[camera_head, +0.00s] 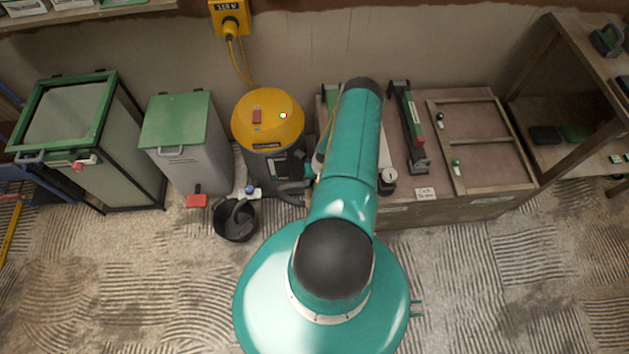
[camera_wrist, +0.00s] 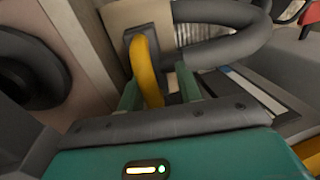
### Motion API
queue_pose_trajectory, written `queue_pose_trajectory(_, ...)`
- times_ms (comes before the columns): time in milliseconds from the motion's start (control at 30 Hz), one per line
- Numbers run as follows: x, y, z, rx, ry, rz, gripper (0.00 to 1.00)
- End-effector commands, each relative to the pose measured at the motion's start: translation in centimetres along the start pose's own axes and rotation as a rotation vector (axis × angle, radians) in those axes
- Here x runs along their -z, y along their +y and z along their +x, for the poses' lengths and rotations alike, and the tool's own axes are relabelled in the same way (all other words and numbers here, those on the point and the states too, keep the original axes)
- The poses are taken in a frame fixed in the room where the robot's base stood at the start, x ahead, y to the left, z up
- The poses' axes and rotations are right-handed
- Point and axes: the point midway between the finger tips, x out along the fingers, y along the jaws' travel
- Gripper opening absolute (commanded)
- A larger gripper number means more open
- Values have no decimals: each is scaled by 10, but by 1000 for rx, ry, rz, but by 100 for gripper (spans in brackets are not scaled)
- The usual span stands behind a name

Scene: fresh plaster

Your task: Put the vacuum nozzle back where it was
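The vacuum (camera_head: 268,120), a dark drum with a yellow lid, stands on the floor left of the bench. Its dark hose (camera_head: 292,192) runs right towards my arm. In the wrist view a thick dark hose (camera_wrist: 225,45) curves behind a yellow curved handle (camera_wrist: 147,68) on a dark piece. This may be the vacuum nozzle; I cannot tell for sure. My gripper (camera_wrist: 160,90) has its two green fingers apart, one on each side of the yellow handle. A gap shows on the right side.
Green-lidded bins (camera_head: 178,125) and a black bucket (camera_head: 236,220) stand left. The low bench (camera_head: 480,140) carries a green-and-black tool (camera_head: 411,130) and a white cylinder (camera_head: 388,178). A yellow wall box (camera_head: 229,15) has a cable hanging from it. The textured floor in front is clear.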

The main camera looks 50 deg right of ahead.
Motion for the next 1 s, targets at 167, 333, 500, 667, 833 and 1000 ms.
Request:
queue_pose_trajectory(167,-1,2,1,-2,0,0,37)
queue_pose_trajectory(333,-1,2,-5,-2,-1,0,37)
queue_pose_trajectory(500,0,1,-29,-2,1,1,37)
queue_pose_trajectory(667,1,1,-62,-2,2,1,37)
queue_pose_trajectory(833,0,1,-94,-2,1,0,37)
queue_pose_trajectory(1000,0,1,-116,-2,1,0,37)
